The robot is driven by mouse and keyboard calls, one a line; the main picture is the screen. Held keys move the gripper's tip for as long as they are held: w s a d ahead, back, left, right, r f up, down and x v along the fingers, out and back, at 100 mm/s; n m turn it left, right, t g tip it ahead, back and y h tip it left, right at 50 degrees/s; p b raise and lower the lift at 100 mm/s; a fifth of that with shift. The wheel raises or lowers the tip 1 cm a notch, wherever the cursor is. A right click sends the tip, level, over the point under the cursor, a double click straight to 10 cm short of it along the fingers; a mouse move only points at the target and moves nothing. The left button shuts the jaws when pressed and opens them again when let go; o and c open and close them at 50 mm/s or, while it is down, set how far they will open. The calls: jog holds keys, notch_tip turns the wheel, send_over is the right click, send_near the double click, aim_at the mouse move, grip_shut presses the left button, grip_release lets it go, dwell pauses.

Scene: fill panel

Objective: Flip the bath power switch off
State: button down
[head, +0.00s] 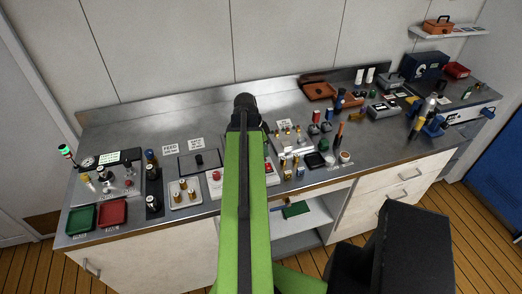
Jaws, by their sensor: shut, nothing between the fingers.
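My green arm reaches up the middle of the head view. My gripper (245,104) is at its far end, black, above the back part of the steel bench, shut with nothing seen in it. Left of it, a grey panel (185,162) carries a small black knob or switch (199,159). Two white labels stand behind it, one starting "FEED" (169,147) and another (197,143) too small to read. I cannot tell which control is the bath power switch, nor its position. My arm hides part of the bench middle.
A panel with brass posts (184,194) and a red button (216,176) lie left of my arm. Green (80,219) and red (112,213) trays sit at the front left. The back left bench is clear.

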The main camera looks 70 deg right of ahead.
aim_at(267, 163)
jog(key=b+x, duration=0.2)
jog(key=x, duration=0.1)
jog(key=w+b+x, duration=0.1)
jog(key=x, duration=0.1)
jog(key=shift+s+a+f+b, duration=0.1)
jog(key=shift+a+f+b, duration=0.2)
jog(key=shift+b, duration=0.1)
jog(key=shift+f, duration=0.2)
jog(key=shift+r, duration=0.1)
jog(key=shift+a, duration=0.1)
jog(key=shift+s+a+r, duration=0.3)
jog(key=shift+s+a, duration=0.2)
jog(key=shift+a, duration=0.05)
jog(key=shift+d, duration=0.1)
jog(key=shift+w, duration=0.1)
